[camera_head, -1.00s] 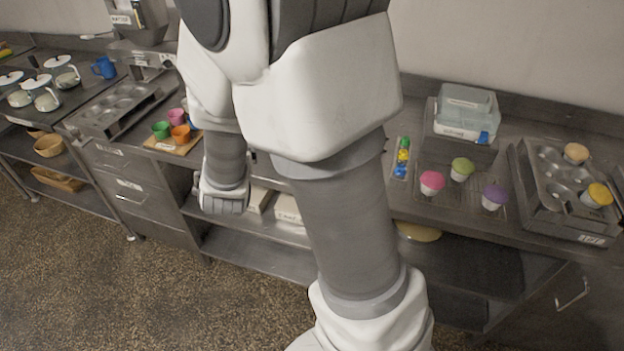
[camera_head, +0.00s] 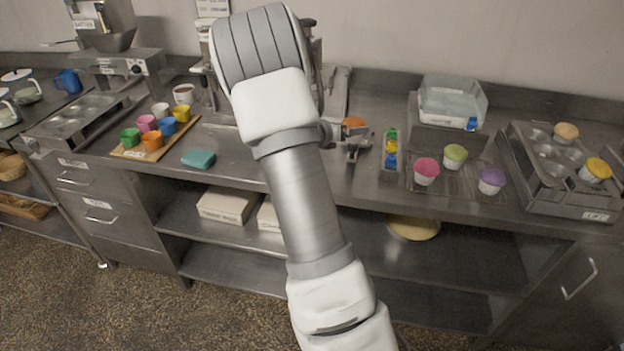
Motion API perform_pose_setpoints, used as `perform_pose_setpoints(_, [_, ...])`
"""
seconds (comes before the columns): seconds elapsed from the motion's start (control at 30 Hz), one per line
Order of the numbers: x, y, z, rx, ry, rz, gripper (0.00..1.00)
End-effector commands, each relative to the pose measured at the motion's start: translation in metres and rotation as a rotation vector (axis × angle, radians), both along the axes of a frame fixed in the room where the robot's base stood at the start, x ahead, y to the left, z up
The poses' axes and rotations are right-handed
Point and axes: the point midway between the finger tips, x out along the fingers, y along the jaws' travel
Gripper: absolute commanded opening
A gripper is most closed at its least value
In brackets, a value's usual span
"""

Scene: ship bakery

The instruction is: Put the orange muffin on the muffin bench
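An orange-topped item (camera_head: 354,122), seemingly the orange muffin, shows just right of my arm on the steel counter. Its lower part is hidden. My gripper (camera_head: 357,147) shows in part beside my arm, right in front of and below the orange top. The view does not show whether its fingers are around the muffin or only in front of it. Pink (camera_head: 426,170), green (camera_head: 455,156) and purple (camera_head: 491,180) muffins stand upright on a wire rack (camera_head: 458,190) to the right. No label in view tells which surface is the muffin bench.
A muffin tin (camera_head: 552,178) with two muffins stands at far right. A clear box (camera_head: 452,100) is behind the rack. Small coloured bottles (camera_head: 391,148) stand between gripper and rack. Coloured cups on a board (camera_head: 128,152) and a teal cloth (camera_head: 198,158) are left.

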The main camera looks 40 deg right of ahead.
Motion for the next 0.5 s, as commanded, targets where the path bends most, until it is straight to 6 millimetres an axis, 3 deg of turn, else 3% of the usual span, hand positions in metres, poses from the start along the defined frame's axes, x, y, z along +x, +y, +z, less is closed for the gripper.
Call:
perform_pose_setpoints(0.3, [0.025, 0.065, -0.041, 0.002, 0.004, 0.004, 0.51])
perform_pose_setpoints(0.5, [0.037, 0.096, -0.061, 0.000, 0.002, 0.004, 0.51])
